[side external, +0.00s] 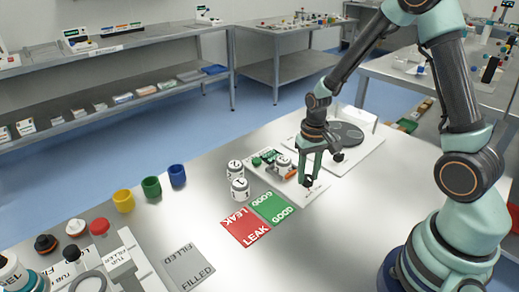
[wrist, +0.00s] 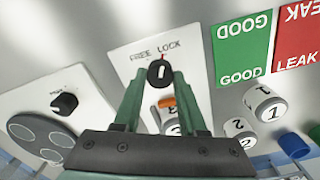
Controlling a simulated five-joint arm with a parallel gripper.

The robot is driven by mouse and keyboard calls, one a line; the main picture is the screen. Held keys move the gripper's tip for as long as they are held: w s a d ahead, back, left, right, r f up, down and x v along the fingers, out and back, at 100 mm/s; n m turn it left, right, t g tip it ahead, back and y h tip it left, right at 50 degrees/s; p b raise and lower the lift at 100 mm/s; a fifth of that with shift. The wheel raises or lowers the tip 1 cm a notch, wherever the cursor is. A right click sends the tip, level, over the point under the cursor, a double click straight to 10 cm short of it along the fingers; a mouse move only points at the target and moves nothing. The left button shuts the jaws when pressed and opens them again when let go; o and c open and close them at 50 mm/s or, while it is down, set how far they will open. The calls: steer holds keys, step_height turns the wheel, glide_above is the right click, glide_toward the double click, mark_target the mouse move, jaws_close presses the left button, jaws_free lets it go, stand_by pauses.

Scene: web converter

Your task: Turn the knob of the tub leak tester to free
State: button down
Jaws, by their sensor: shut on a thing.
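The tub leak tester has a white plate (wrist: 122,65) with the printed words FREE and LOCK; the plate also shows in the side view (side external: 311,194). Its black knob (wrist: 160,74) sits just below the words. A small red mark at the knob's upper edge points up between the words, seemingly nearer LOCK. My gripper (wrist: 161,73) has its green fingers on either side of the knob and is shut on it. An orange part (wrist: 167,102) shows between the fingers.
Numbered white tubs (wrist: 264,103) stand beside the plate. A green GOOD card (side external: 271,207) and a red LEAK card (side external: 245,226) lie in front. Another white plate with a grey disc (side external: 345,134) and its own black knob (wrist: 65,104) is close by. Coloured cups (side external: 151,188) stand farther left.

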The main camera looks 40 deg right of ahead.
mark_target(308, 177)
steer(key=n, duration=1.3)
steer(key=shift+r+n, duration=0.1)
steer(key=shift+n, duration=0.3)
stand_by(0.3)
steer(key=shift+c, duration=2.3)
jaws_free()
step_height(308, 177, up, 12)
